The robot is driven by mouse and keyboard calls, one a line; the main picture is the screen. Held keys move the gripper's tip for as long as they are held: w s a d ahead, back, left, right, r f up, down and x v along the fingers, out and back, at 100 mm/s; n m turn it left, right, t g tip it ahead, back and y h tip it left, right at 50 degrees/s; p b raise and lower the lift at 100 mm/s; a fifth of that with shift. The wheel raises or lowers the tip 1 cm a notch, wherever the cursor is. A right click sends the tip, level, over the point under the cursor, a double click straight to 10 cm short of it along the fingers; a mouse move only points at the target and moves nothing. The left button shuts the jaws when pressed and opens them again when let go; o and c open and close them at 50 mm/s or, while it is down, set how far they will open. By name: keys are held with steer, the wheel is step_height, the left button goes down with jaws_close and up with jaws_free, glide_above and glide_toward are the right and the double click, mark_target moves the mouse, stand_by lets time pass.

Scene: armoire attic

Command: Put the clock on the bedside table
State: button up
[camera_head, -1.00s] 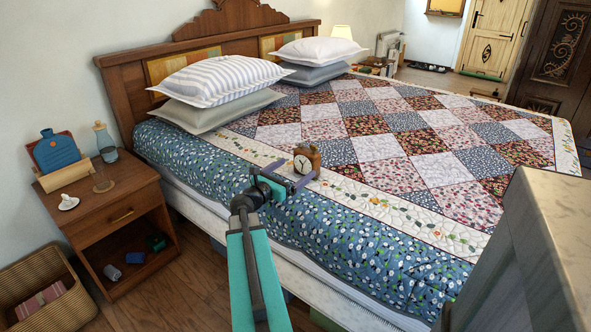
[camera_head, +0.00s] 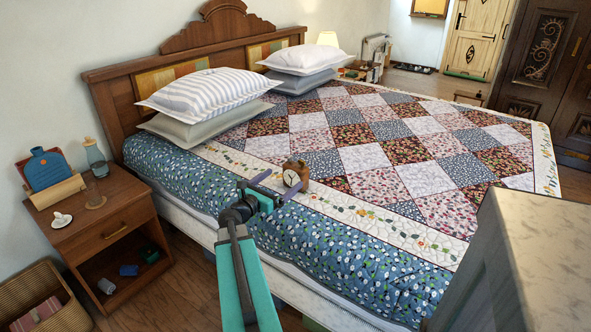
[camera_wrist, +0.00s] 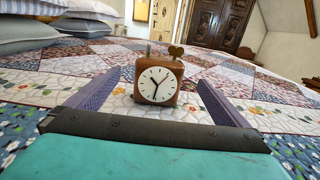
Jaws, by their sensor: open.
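The clock (camera_head: 295,174) is a small brown cube with a round white face and a gold key on top. It stands upright on the bed's quilt near the close edge. In the wrist view the clock (camera_wrist: 158,82) is centred ahead, between the lines of my two purple fingers. My gripper (camera_head: 273,184) is open and empty at the bed's edge, with the clock just beyond or at its fingertips; I cannot tell exactly how far. The bedside table (camera_head: 110,212) is brown wood with a drawer and an open shelf, left of the bed.
On the bedside table are a blue bottle-shaped item in a wooden holder (camera_head: 57,192), a glass bottle (camera_head: 95,155), a glass on a coaster and a white cup (camera_head: 61,219). A wicker basket (camera_head: 25,288) stands before it. A pale cabinet (camera_head: 535,260) is at right.

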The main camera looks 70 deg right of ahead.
mark_target(292, 171)
steer(key=shift+a+r+p, duration=0.2)
steer(key=shift+r+p, duration=0.3)
steer(key=shift+p, duration=0.15)
steer(key=shift+f, duration=0.1)
steer(key=shift+p+x, duration=0.35)
steer(key=shift+x, duration=4)
steer(key=shift+d, duration=0.1)
steer(key=shift+p+x, duration=0.4)
steer(key=shift+x, duration=2.05)
steer(key=shift+f, duration=0.1)
steer(key=c, duration=1.8)
steer(key=shift+o, duration=0.2)
